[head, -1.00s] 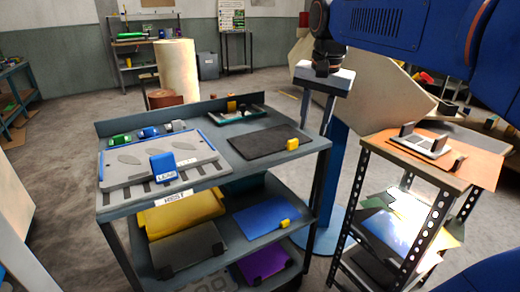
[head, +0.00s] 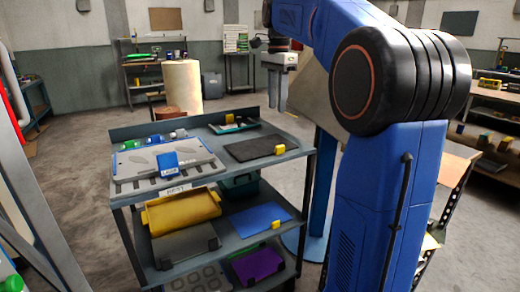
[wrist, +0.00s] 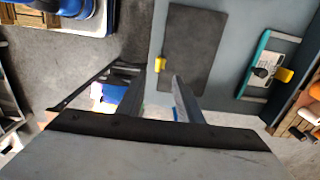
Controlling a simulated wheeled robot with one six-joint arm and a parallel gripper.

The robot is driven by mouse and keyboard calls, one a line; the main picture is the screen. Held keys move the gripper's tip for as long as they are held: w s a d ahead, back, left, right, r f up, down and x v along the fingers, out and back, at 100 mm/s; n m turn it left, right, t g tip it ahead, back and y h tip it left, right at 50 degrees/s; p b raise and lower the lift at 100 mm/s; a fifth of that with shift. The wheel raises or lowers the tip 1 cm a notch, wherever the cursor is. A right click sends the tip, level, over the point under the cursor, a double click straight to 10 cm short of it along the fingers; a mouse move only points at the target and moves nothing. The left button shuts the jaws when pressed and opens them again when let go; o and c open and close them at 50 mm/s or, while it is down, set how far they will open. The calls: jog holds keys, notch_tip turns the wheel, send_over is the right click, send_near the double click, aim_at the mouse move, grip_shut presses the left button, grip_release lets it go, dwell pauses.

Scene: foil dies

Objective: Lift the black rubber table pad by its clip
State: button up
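The black rubber table pad (head: 255,146) lies flat on the top shelf of the grey cart, at its right side. Its yellow clip (head: 279,150) sits on the pad's right front edge. My gripper (head: 277,108) points down in the air above the pad and clip, its two fingers apart with nothing between them. In the wrist view the pad (wrist: 195,48) lies beyond the fingers. The clip (wrist: 159,64) shows just past the gap between the fingertips of my gripper (wrist: 157,82), clear of them.
A grey plate (head: 135,170) with a blue clip lies left of the pad. A teal tray (head: 235,127) with a yellow item lies behind it.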

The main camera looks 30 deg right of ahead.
send_over(277, 147)
jog(key=f, duration=0.9)
jog(key=shift+w+f, duration=0.25)
jog(key=shift+f, duration=0.15)
jog(key=shift+s+d+f, duration=0.15)
jog(key=shift+f, duration=2.5)
grip_shut()
